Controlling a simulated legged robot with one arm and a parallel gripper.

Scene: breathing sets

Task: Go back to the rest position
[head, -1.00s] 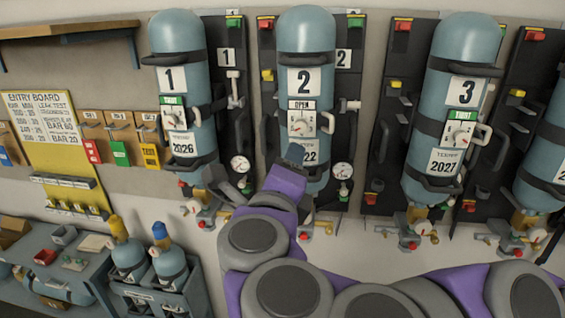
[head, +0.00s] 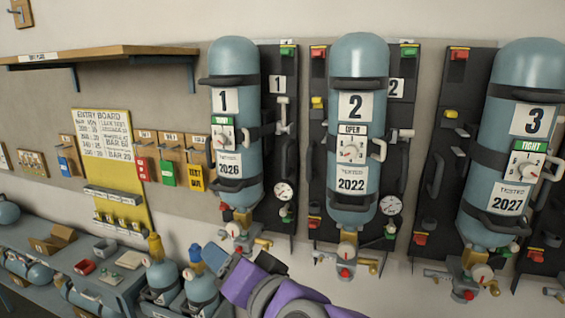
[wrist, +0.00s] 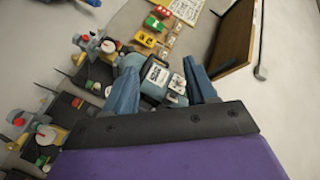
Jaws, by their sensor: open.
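My gripper (head: 215,258) shows at the bottom of the head view, at the end of my purple and grey arm, low in front of the wall and below cylinders 1 and 2. In the wrist view its two blue-grey fingers (wrist: 160,88) stand apart with nothing held between them. A cylinder with a white label (wrist: 158,76) shows beyond the fingers in that view, at a distance. Cylinder 1 (head: 235,95), cylinder 2 (head: 358,100) and cylinder 3 (head: 500,115) hang upright on black backplates. Cylinder 2's tag reads OPEN; cylinder 3's reads TIGHT.
A yellow entry board (head: 103,135) and coloured tags (head: 168,172) hang at left under a wooden shelf (head: 100,56). A bench (head: 125,285) with small trays and a crate with two small cylinders (head: 163,275) stands at lower left. Gauges and valves project below the wall cylinders.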

